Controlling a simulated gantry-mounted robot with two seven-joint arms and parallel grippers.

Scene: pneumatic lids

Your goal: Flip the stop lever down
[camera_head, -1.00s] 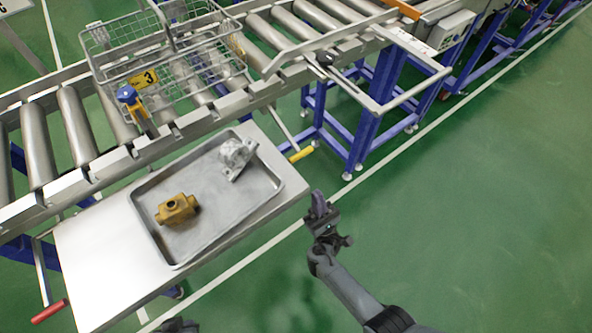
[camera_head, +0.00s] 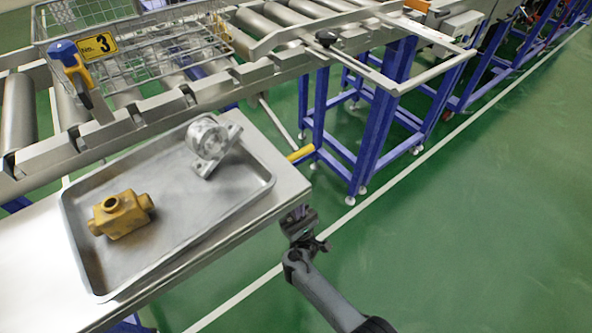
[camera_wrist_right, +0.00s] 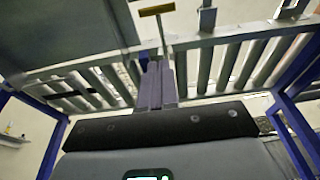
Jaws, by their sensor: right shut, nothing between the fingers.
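A lever with a yellow grip (camera_head: 300,153) sticks out from under the roller conveyor, just past the right corner of the steel table. A yellow bar on a rod (camera_wrist_right: 157,9), probably this lever, shows at the top of the right wrist view. No label shows which is the stop lever. My right gripper (camera_head: 297,212) is below the yellow grip and apart from it, beside the table edge. Its fingers (camera_wrist_right: 155,85) are together and empty. My left gripper is out of view.
The steel table (camera_head: 30,255) bears a tray (camera_head: 180,245) with a brass fitting (camera_head: 120,214) and a grey metal bracket (camera_head: 212,145). A wire basket (camera_head: 150,60) and a blue-and-yellow handle (camera_head: 72,65) are at the conveyor. Blue legs (camera_head: 380,120) stand to the right. Green floor is free in front.

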